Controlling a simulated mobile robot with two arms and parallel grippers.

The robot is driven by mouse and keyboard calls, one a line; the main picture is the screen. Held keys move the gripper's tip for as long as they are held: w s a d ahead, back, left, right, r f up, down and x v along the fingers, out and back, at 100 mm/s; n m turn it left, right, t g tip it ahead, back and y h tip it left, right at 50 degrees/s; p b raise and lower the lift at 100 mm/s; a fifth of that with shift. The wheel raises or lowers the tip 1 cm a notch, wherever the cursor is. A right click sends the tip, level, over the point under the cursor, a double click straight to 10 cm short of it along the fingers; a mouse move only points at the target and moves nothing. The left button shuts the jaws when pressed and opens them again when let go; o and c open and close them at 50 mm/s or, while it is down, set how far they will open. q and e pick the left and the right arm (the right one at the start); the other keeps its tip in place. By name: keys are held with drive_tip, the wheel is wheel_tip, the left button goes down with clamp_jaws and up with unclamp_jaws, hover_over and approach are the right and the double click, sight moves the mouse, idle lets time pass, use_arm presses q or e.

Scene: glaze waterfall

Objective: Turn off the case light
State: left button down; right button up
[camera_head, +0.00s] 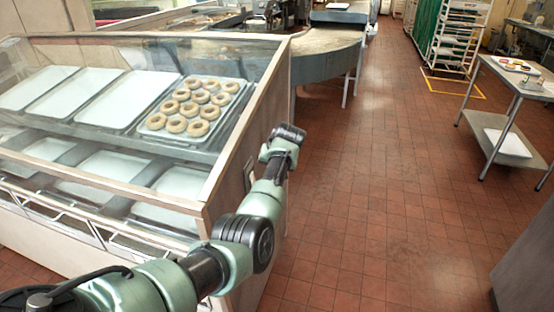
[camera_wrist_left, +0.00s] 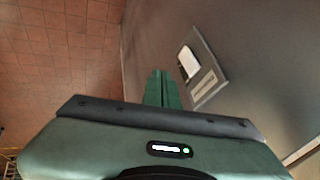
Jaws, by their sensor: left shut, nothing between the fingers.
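The display case (camera_head: 225,185) stands at the left of the head view, with a glass front and a plain end panel. In the left wrist view, a switch plate (camera_wrist_left: 213,72) is on that panel, with a white rocker (camera_wrist_left: 188,62) and a small label below it. The plate shows edge-on in the head view (camera_head: 248,170). My left gripper (camera_wrist_left: 163,74) is shut and empty, its green fingertips just left of the plate in the wrist view. I cannot tell whether it touches the panel. In the head view my left arm reaches along the case's end. My right gripper is out of view.
A tray of doughnuts (camera_head: 150,127) and several empty trays lie inside the case. A round-ended counter (camera_head: 325,42) stands behind it. A steel table (camera_head: 515,75) and a white rack (camera_head: 462,35) are at the right. The tiled floor (camera_head: 375,190) between is clear.

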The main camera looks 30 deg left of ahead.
use_arm(q)
drive_tip(key=s+d+r+b, duration=0.1)
drive_tip(key=s+r+b, duration=0.1)
drive_tip(key=r, duration=0.5)
drive_tip(key=shift+s+d, duration=0.25)
drive_tip(key=shift+s, duration=0.4)
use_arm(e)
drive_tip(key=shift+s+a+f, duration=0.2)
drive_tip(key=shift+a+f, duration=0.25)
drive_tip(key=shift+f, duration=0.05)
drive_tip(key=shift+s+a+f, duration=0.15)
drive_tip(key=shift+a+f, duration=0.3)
use_arm(q)
drive_tip(key=shift+d+r, duration=0.1)
